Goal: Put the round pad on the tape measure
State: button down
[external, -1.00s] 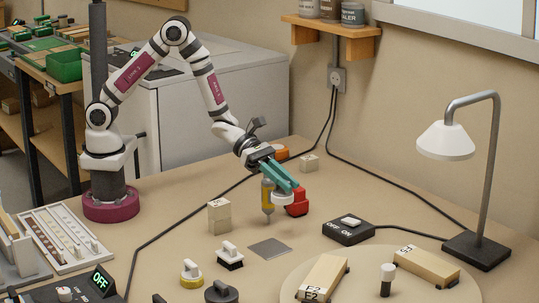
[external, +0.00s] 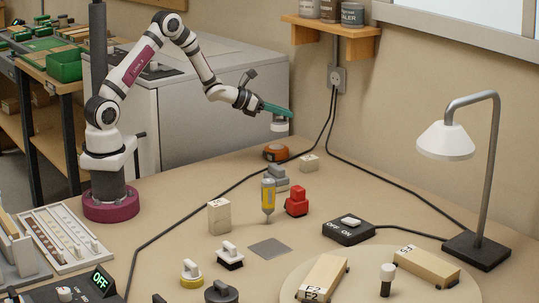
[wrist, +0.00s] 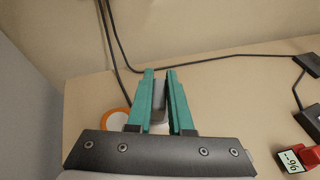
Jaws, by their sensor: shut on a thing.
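My gripper (external: 284,112) is raised above the back of the bench, its teal fingers shut on a small pad with a grey grip and a whitish round base, the round pad (external: 279,126). In the wrist view, the fingers (wrist: 159,80) hold the pad's grey grip (wrist: 159,100) between them; most of its base is hidden. The orange tape measure (external: 276,152) with a dark side lies on the bench below the held pad, apart from it. It also shows in the wrist view (wrist: 114,115) to the left of the fingers, as an orange ring with a pale centre, partly hidden by my gripper.
A black cable (external: 240,182) runs across the bench. The wall is close behind.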

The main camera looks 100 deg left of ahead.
jog(key=shift+s+a+f, duration=0.3)
jog(key=shift+a+f, duration=0.85)
jog(key=shift+f, duration=0.25)
jog(key=shift+s+a+f, duration=0.35)
jog(key=shift+a+f, duration=0.85)
jog(key=shift+f, duration=0.25)
jog(key=shift+s+a+f, duration=0.3)
jog(key=shift+a+f, duration=0.85)
jog(key=shift+f, duration=0.25)
jog(key=c, duration=0.8)
grip_release()
jog(key=shift+f, duration=0.1)
